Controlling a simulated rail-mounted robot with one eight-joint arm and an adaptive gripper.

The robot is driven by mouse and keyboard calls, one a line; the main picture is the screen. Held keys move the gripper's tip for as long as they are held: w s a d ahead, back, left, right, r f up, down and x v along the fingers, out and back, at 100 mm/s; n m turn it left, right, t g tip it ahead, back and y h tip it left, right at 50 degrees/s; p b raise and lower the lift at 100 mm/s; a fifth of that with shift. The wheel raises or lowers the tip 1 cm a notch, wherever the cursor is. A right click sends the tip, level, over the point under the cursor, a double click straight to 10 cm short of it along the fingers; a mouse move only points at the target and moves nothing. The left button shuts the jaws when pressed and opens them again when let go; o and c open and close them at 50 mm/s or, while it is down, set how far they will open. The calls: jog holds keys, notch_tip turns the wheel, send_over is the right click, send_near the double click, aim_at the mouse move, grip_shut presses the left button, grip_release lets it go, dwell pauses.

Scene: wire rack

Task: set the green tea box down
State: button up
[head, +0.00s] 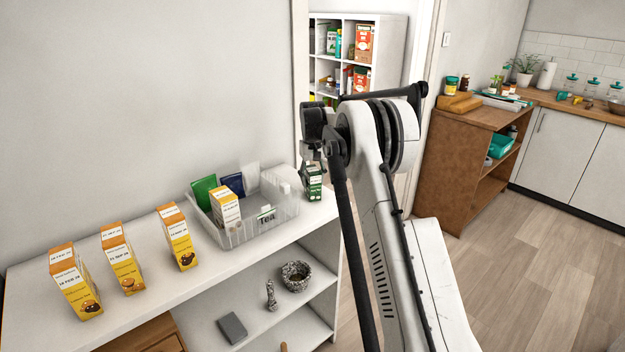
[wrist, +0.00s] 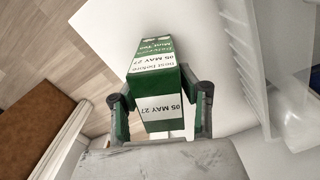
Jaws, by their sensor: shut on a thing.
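The green tea box (head: 314,187) is at the right end of the white shelf top (head: 240,258), just right of the clear tea bin. My gripper (head: 312,167) is shut on the box from above. In the wrist view the box (wrist: 155,52) sits between the two fingers of the gripper (wrist: 161,98), with "05 MAY 27" labels showing. The box looks upright, at or very near the shelf surface; I cannot tell whether its base touches.
The clear bin (head: 240,233) labelled "Tea" holds a green packet (head: 205,190), a dark blue packet (head: 232,184) and a yellow-white box (head: 225,208). Three orange-yellow boxes (head: 124,262) stand to its left. A lower shelf holds a stone mortar (head: 296,276). The shelf's right edge is close.

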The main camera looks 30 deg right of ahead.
jog(key=o, duration=1.3)
jog(key=shift+r, duration=0.1)
jog(key=shift+r+p, duration=1.9)
jog(key=shift+r, duration=2.5)
jog(key=shift+r, duration=0.1)
